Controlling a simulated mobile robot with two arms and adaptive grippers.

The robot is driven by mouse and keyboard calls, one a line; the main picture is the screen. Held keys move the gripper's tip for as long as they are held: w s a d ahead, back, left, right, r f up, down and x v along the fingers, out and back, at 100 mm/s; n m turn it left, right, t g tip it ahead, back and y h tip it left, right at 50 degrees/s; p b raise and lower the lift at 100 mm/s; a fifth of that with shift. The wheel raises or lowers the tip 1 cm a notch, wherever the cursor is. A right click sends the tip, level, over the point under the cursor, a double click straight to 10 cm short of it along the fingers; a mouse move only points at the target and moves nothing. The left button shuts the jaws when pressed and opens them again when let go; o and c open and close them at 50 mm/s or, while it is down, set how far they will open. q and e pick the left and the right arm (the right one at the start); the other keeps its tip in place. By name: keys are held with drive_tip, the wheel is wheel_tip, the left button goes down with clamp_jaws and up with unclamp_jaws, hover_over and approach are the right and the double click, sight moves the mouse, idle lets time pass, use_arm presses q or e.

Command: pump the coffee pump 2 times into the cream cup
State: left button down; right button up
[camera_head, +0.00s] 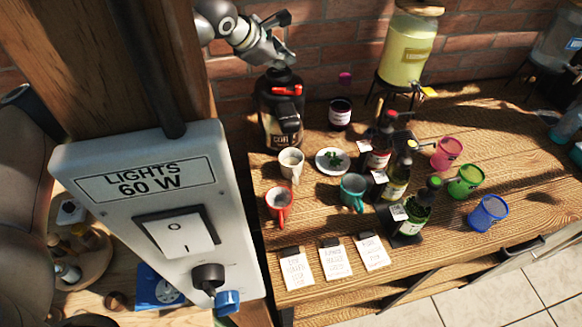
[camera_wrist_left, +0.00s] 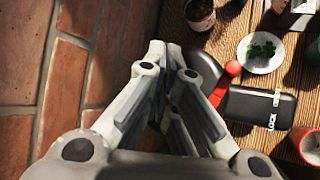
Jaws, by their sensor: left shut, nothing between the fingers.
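The coffee pump (camera_head: 276,127), a dark flask with a black top and red parts, stands upright at the back left of the table. Its black lid (camera_wrist_left: 262,106), with "LOCK" lettering and a red piece (camera_wrist_left: 228,80), shows in the left wrist view. The cream cup (camera_head: 291,165) stands upright just in front of the pump. My left gripper (camera_head: 287,59) is shut and empty over the pump's top; its fingers (camera_wrist_left: 165,55) hide part of the lid in the wrist view. I cannot tell whether they touch it. My right gripper is not in view.
A red cup (camera_head: 279,204), a teal cup (camera_head: 353,192) and a white plate (camera_head: 332,150) with green leaves stand nearby. Several bottles stand right of them. A dark jar (camera_head: 340,113) is beside the pump. The brick wall (camera_head: 330,45) is close behind. A post with a light switch (camera_head: 165,205) stands left.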

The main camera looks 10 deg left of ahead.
sight(282, 72)
use_arm(q)
drive_tip(key=shift+f+b, duration=0.7)
drive_tip(key=shift+f, duration=0.15)
idle(0.8)
drive_tip(key=shift+r, duration=0.1)
drive_tip(key=shift+r+p, duration=0.3)
drive_tip(key=shift+r, duration=0.75)
drive_tip(key=shift+r, duration=0.1)
drive_tip(key=shift+w+r, duration=0.1)
drive_tip(key=shift+r, duration=0.5)
wheel_tip(282, 72, up, 5)
drive_tip(key=shift+f+p, duration=0.15)
drive_tip(key=shift+p, duration=0.65)
